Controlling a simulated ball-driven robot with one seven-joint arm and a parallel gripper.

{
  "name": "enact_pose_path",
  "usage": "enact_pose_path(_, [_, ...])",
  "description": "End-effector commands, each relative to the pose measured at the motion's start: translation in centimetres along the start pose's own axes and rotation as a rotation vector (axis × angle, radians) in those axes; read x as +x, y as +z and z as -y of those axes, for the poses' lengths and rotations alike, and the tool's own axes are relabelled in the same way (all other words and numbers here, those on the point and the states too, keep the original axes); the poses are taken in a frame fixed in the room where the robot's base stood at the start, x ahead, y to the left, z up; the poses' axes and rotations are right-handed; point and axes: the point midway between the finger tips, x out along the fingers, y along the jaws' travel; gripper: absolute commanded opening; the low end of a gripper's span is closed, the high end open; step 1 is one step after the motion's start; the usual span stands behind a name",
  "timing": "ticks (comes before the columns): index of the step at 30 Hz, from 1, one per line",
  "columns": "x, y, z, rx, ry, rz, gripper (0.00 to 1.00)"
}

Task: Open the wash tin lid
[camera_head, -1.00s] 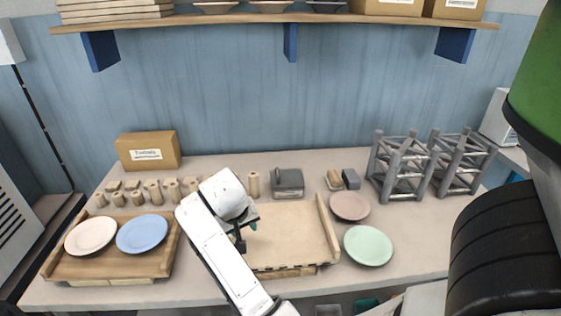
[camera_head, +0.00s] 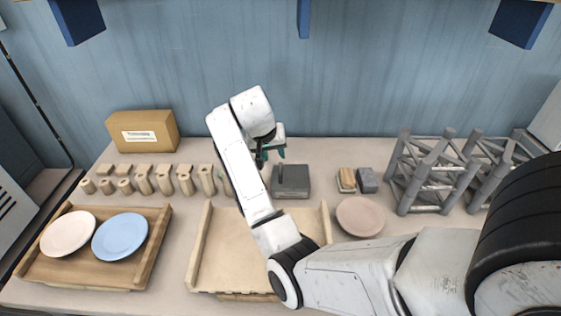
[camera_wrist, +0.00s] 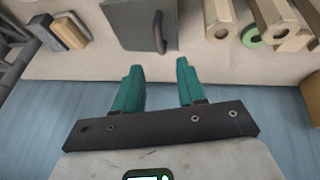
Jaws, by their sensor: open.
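The wash tin (camera_head: 291,181) is a dark grey box at the back of the table, with a flat lid and a dark handle (camera_head: 281,174) at its left side. The lid looks closed. In the wrist view the tin (camera_wrist: 133,22) is at the top centre, and its curved handle (camera_wrist: 158,33) stands just beyond my fingertips. My gripper (camera_head: 270,155) is above and behind the tin's left part in the head view. Its two green fingers (camera_wrist: 160,75) are apart with nothing between them. The handle is roughly in line with the gap, nearer the right finger in the wrist view.
Several wooden pegs (camera_head: 184,180) stand left of the tin. A sponge (camera_head: 346,180) and a grey block (camera_head: 367,180) lie to its right. Grey racks (camera_head: 428,172) and a pink plate (camera_head: 360,216) are further right. The blue wall (camera_head: 345,80) is close behind. A wooden tray (camera_head: 205,262) is in front.

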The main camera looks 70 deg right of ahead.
Motion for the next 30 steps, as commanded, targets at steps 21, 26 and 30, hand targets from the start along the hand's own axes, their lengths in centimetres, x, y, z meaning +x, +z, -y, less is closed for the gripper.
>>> enact_pose_path(21, [8.5, 0.1, 0.0, 0.0, -0.001, 0.001, 0.4])
enact_pose_path(26, [8.5, 0.1, 0.0, 0.0, -0.001, 0.0, 0.4])
enact_pose_path(30, [8.5, 0.1, 0.0, 0.0, 0.0, 0.0, 0.3])
